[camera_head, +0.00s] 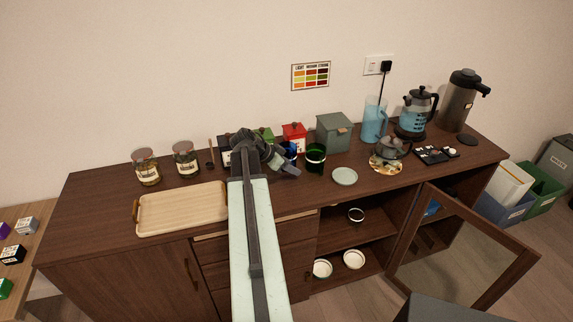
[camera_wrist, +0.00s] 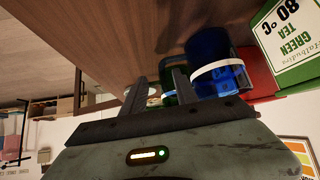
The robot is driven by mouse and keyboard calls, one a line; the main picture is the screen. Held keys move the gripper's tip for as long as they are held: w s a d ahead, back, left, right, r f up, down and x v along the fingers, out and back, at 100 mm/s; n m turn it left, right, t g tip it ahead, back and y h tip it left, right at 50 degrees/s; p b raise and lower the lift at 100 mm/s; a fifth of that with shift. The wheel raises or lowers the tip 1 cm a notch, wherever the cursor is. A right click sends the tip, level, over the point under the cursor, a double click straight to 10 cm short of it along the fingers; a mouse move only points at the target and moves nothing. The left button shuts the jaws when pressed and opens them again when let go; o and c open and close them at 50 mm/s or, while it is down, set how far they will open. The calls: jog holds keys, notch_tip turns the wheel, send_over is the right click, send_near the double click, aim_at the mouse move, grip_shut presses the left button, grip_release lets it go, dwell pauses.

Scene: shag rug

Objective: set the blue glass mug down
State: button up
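The blue glass mug (camera_head: 289,150) is on the dark wooden counter, just right of my gripper (camera_head: 283,167) and partly hidden by it in the head view. In the wrist view, which is turned over, the blue glass mug (camera_wrist: 212,48) has a white band and appears to stand on the counter. My gripper (camera_wrist: 158,84) has its two fingers apart with a gap between them. The mug is beside the right-hand finger, not visibly between the fingers. Whether a finger touches it I cannot tell.
A green glass mug (camera_head: 316,157) stands close on the right. Red (camera_head: 294,136) and green (camera_head: 264,134) tea boxes are behind. A wooden tray (camera_head: 182,209) lies left, a pale saucer (camera_head: 345,177) right. The cabinet's glass door (camera_head: 459,250) hangs open below.

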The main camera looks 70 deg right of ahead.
aim_at(298, 178)
jog(key=b+x, duration=0.2)
jog(key=x, duration=0.1)
jog(key=b+x, duration=0.1)
jog(key=shift+w+d+f, duration=0.15)
jog(key=shift+d+f, duration=0.25)
jog(key=shift+d, duration=0.1)
jog(key=shift+r, duration=0.15)
jog(key=shift+c, duration=0.3)
grip_shut()
dwell(0.4)
